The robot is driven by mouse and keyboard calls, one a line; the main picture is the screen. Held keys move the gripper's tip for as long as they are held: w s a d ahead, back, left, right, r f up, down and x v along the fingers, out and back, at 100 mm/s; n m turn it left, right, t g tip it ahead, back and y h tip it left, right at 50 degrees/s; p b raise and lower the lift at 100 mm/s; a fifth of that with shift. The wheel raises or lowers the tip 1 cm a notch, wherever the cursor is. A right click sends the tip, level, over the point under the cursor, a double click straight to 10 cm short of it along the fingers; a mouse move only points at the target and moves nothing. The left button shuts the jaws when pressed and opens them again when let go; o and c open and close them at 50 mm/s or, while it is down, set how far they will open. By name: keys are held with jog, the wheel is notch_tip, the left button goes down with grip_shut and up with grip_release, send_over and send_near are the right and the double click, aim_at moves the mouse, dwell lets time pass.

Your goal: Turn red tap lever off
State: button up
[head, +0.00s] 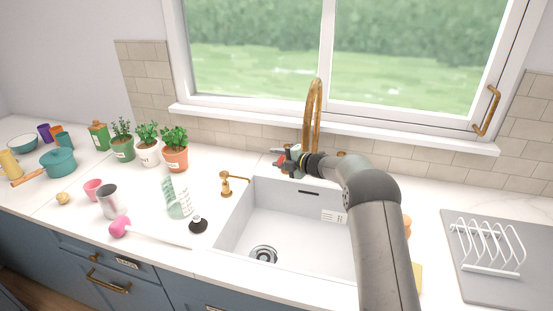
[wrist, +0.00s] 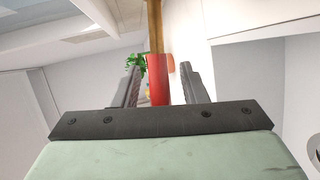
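The red tap lever (wrist: 158,80) stands between the two fingers of my gripper (wrist: 160,75) in the wrist view. The fingers are apart, with a gap on each side of the lever. A brass post (wrist: 155,25) shows beyond the lever. In the head view my gripper (head: 282,158) is at the back of the sink, beside the base of the tall brass tap (head: 313,105). Only a small red patch shows there among the fingers. My arm and gripper hide the tap's base, and I cannot see whether water runs.
The white sink (head: 290,222) lies in front of the tap. A small brass dispenser (head: 229,184) stands at its left. A white dish rack (head: 488,247) stands at right. The window sill (head: 340,128) is behind.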

jog(key=b+v, duration=0.4)
jog(key=v, duration=1.3)
jog(key=shift+s+d+r, duration=0.1)
jog(key=shift+d, duration=0.05)
